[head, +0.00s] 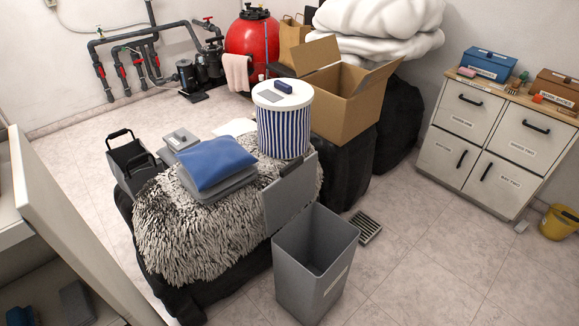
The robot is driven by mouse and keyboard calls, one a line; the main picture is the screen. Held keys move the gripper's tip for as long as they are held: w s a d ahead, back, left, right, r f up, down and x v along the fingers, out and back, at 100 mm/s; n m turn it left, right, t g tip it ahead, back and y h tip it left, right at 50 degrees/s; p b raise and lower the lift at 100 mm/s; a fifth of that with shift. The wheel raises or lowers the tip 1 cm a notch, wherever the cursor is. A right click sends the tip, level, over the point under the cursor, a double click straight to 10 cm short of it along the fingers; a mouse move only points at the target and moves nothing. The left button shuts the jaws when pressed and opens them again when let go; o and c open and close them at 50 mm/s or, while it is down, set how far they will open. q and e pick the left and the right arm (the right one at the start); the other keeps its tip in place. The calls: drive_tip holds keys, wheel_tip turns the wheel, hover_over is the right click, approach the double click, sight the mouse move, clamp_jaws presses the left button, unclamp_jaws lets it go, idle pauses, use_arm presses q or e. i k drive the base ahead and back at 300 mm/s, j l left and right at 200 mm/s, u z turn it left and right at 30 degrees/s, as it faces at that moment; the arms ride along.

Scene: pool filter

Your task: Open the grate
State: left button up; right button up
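A small rectangular metal floor grate (368,228) with dark slots lies in the tiled floor, right of the middle of the head view. It looks flat with the floor, with its near left side close behind the grey bin in the picture. It is too small to tell whether it is seated or slightly raised. Neither of my grippers shows in the head view, so their position and state are hidden.
A grey open bin (310,262) stands just in front of the grate. Black bags (345,168) and a cardboard box (345,98) are behind it. White cabinets (487,140) and a yellow bucket (559,222) stand at right. Tiled floor (440,255) right of the grate is clear.

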sight(356, 214)
drive_tip(key=u, duration=0.25)
drive_tip(key=i+l+u, duration=0.1)
drive_tip(key=l+u, duration=0.35)
drive_tip(key=l, duration=0.15)
drive_tip(key=l+u, duration=0.4)
drive_tip(key=l, duration=0.2)
